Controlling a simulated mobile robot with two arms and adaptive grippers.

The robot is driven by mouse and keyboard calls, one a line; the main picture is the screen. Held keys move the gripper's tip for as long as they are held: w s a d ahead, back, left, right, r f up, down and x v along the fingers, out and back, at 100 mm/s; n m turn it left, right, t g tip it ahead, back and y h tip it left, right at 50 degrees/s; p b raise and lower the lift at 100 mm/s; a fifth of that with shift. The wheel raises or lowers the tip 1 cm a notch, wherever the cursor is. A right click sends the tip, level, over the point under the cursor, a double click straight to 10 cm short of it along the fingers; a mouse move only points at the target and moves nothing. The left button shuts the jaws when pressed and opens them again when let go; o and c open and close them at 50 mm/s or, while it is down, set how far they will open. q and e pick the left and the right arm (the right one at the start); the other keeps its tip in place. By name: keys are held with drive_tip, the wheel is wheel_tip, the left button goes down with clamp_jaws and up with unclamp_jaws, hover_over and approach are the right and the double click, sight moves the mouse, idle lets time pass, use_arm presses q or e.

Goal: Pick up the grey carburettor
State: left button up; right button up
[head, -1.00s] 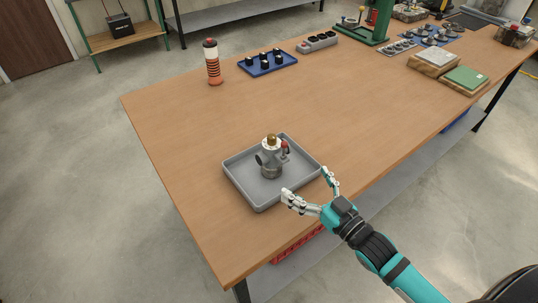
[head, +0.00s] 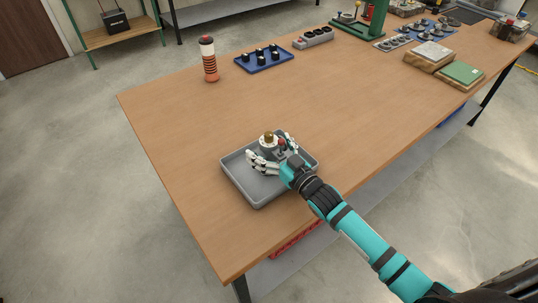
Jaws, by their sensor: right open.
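The grey carburettor (head: 268,142) stands upright in a shallow grey tray (head: 257,203) near the front of the wooden table. Its brass top and a small red part show; its lower body is mostly hidden behind my gripper. My right gripper (head: 274,156) is open, with one white finger to the left of the carburettor and the other to its right. I cannot tell whether the fingers touch it. My left gripper is not in view.
An orange-and-black striped bottle (head: 208,60), a blue tray with black parts (head: 276,65) and a grey holder (head: 313,37) stand at the back. The table (head: 180,130) around the grey tray is clear.

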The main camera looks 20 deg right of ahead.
drive_tip(key=shift+c, duration=0.4)
drive_tip(key=c, duration=1.3)
drive_tip(key=shift+r, duration=0.15)
drive_tip(key=shift+c, duration=0.2)
drive_tip(key=shift+r, duration=0.1)
